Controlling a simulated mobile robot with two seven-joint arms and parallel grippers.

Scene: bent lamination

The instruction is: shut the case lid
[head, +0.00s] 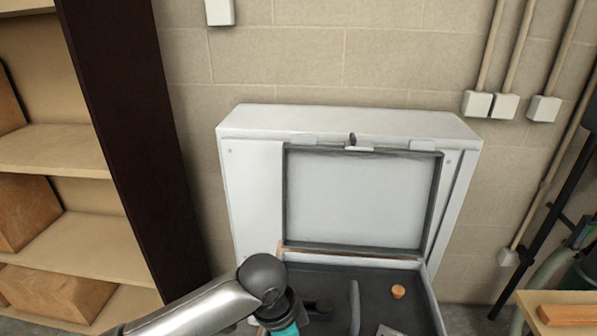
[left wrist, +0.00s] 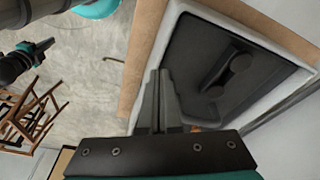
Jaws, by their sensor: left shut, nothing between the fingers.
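The case stands open. Its lid (head: 360,200) is upright, with a pale grey inner panel in a dark frame and a latch at the top edge. The case base (head: 345,290) has a dark lining with shaped recesses and a small orange knob (head: 398,291). In the left wrist view the base's pale rim (left wrist: 160,62) surrounds the dark lining. My left gripper (left wrist: 160,78) is shut and empty, its fingertips close to that rim; I cannot tell whether they touch. In the head view my left arm hides the base's left side, and the fingertips do not show clearly.
A white cabinet (head: 250,185) stands behind the lid against the block wall. Wooden shelves (head: 60,150) with a dark side panel rise at left. An orange block (head: 568,314) lies on a wooden surface at right. A wooden chair (left wrist: 30,115) stands on the floor.

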